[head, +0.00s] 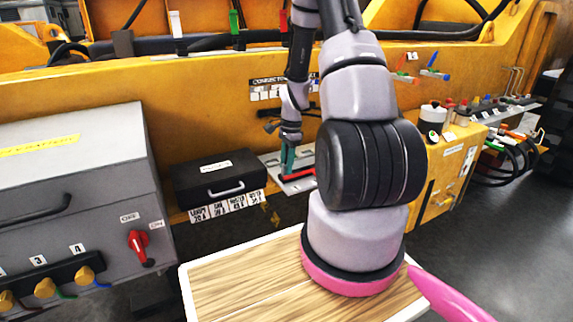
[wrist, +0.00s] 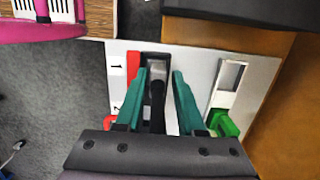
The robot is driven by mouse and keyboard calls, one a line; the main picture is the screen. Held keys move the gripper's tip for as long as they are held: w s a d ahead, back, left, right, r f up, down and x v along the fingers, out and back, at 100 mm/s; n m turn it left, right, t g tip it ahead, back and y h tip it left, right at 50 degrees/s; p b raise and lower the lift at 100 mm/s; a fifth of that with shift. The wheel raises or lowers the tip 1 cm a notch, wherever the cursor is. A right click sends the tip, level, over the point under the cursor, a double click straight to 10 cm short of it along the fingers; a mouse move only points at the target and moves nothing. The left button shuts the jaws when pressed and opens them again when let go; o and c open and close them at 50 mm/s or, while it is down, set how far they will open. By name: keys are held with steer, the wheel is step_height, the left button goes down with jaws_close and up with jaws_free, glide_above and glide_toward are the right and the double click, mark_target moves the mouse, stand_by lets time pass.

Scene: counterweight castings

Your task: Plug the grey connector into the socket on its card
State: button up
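The grey connector (wrist: 157,73) shows in the wrist view between my gripper's teal fingers, with a dark cable or body running back toward the wrist. My gripper (wrist: 160,76) is open around it; a gap shows on the right side of the connector. A dark slot (wrist: 154,58) lies at the connector's far end; whether the connector sits in it I cannot tell. Both are over a white card (wrist: 196,68) with a red strip on the left. In the head view my gripper (head: 288,172) points down at the card (head: 272,160); the connector is not distinguishable there.
A green connector (wrist: 228,124) lies at the right of the card, below a pale slot (wrist: 228,78). A black case (head: 217,178) stands left of the card. The grey cabinet (head: 75,190) is further left. A wood-topped surface (head: 235,287) is in front.

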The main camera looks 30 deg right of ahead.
steer(key=shift+s, duration=0.2)
step_height(320, 180, up, 11)
steer(key=d, duration=0.1)
steer(key=shift+w+d+f, duration=0.15)
steer(key=shift+w, duration=0.05)
stand_by(0.6)
step_height(320, 180, up, 7)
steer(key=n+t, duration=0.1)
steer(key=n, duration=0.1)
glide_above(284, 165)
steer(key=s+a+r+n+t, duration=0.1)
steer(key=s+a+r+n, duration=0.1)
steer(key=r, duration=0.3)
steer(key=s+a+r+n+t, duration=0.1)
steer(key=s+a+r+n, duration=0.15)
steer(key=r, duration=0.25)
steer(key=s+a+r+n+t, duration=0.2)
steer(key=s+a+r+n, duration=0.1)
steer(key=s+r, duration=0.3)
steer(key=s+a+r+n+t, duration=0.2)
steer(key=s+a+r+n, duration=0.2)
steer(key=s, duration=0.4)
steer(key=shift+s+a+r+y, duration=0.25)
steer(key=shift+s+r+y, duration=0.05)
steer(key=shift+r, duration=0.6)
